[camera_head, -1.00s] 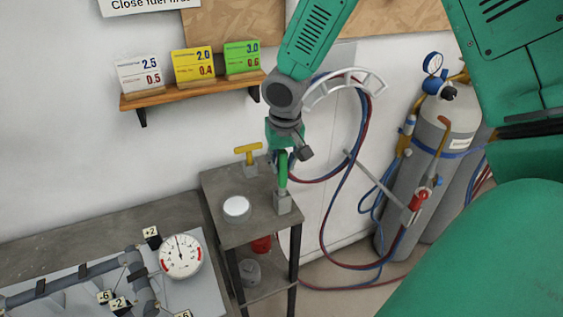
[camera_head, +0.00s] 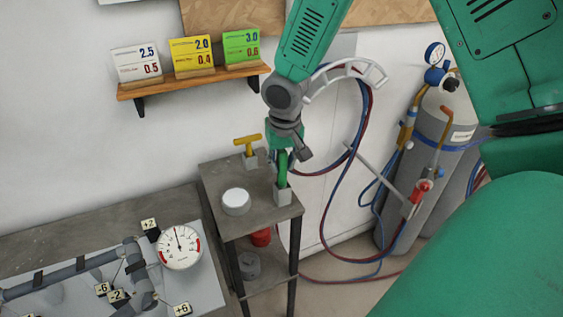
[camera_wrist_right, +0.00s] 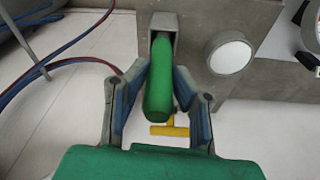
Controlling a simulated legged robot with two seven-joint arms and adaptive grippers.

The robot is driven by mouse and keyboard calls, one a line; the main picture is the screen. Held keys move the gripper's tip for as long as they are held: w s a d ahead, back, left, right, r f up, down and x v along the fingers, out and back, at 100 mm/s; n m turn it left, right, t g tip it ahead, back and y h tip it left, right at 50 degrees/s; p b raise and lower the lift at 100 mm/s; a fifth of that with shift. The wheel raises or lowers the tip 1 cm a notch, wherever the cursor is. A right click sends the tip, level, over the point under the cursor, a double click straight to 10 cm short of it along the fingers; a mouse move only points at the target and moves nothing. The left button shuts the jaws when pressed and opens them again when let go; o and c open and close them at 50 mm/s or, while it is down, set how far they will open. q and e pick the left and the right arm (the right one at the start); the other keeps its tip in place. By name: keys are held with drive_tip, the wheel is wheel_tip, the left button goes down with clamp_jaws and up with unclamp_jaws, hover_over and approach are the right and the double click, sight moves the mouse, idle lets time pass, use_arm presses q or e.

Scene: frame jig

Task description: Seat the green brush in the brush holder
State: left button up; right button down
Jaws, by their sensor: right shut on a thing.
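The green brush (camera_head: 283,170) stands roughly upright, its lower end at the grey block-shaped brush holder (camera_head: 282,196) on the small stand's front right corner. In the right wrist view the green brush (camera_wrist_right: 160,85) meets the square mouth of the holder (camera_wrist_right: 172,24), and its end appears to be inside; the depth is hidden. My right gripper (camera_head: 284,152) is above the holder, shut on the brush. In the right wrist view its fingers (camera_wrist_right: 160,80) lie on both sides of the handle. My left gripper is not in view.
A yellow-handled tool (camera_head: 247,142) stands in another grey block behind. A white-topped round tin (camera_head: 236,202) sits left of the holder. The gas cylinders (camera_head: 430,150) and hoses are to the right. A gauge and pipe frame (camera_head: 135,262) lie on the bench at left.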

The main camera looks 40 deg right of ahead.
drive_tip(key=shift+f, duration=0.5)
idle(0.4)
drive_tip(key=c, duration=1.3)
unclamp_jaws()
drive_tip(key=shift+r, duration=0.25)
drive_tip(key=r, duration=0.3)
drive_tip(key=s+r, duration=0.1)
drive_tip(key=r, duration=0.3)
drive_tip(key=a+r, duration=0.1)
drive_tip(key=r, duration=0.3)
drive_tip(key=shift+s+r, duration=0.1)
drive_tip(key=shift+s, duration=0.15)
